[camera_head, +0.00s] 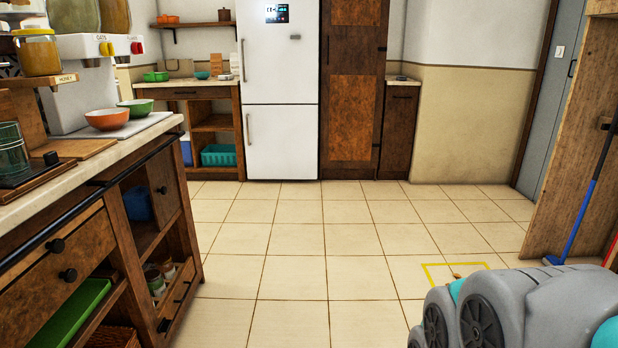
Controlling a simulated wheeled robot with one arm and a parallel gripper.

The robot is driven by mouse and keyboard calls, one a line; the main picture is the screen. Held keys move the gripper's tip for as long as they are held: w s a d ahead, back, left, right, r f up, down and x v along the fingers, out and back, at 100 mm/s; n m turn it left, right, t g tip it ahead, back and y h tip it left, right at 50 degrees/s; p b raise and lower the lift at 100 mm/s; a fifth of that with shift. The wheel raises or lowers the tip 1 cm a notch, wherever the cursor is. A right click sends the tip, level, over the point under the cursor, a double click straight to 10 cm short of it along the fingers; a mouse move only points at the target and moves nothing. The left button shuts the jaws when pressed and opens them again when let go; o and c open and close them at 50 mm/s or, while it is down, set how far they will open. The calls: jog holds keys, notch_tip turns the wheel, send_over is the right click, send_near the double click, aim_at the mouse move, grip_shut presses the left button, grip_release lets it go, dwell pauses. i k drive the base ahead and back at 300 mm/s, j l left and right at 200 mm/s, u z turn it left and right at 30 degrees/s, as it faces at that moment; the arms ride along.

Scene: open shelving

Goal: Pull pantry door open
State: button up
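The pantry door appears to be the tall brown wooden panelled door (352,100) at the back, just right of the white fridge. It looks shut, flush with its frame. A thin dark handle (328,50) shows near its left edge, and small dark fittings show along its right edge. Grey rounded links of my own arm fill the lower right corner. My gripper is not in view.
A counter with shelves and drawers (104,225) runs along the left. The white fridge (282,145) and a low brown cabinet (397,135) flank the door. Tiled floor (322,240) is clear up to it. A blue-handled broom (583,215) leans at right.

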aim_at(354, 37)
jog(key=i, duration=1.4)
jog(key=i+j, duration=0.1)
jog(key=i, duration=1.25)
jog(key=i+z, duration=0.1)
jog(key=i, duration=1.3)
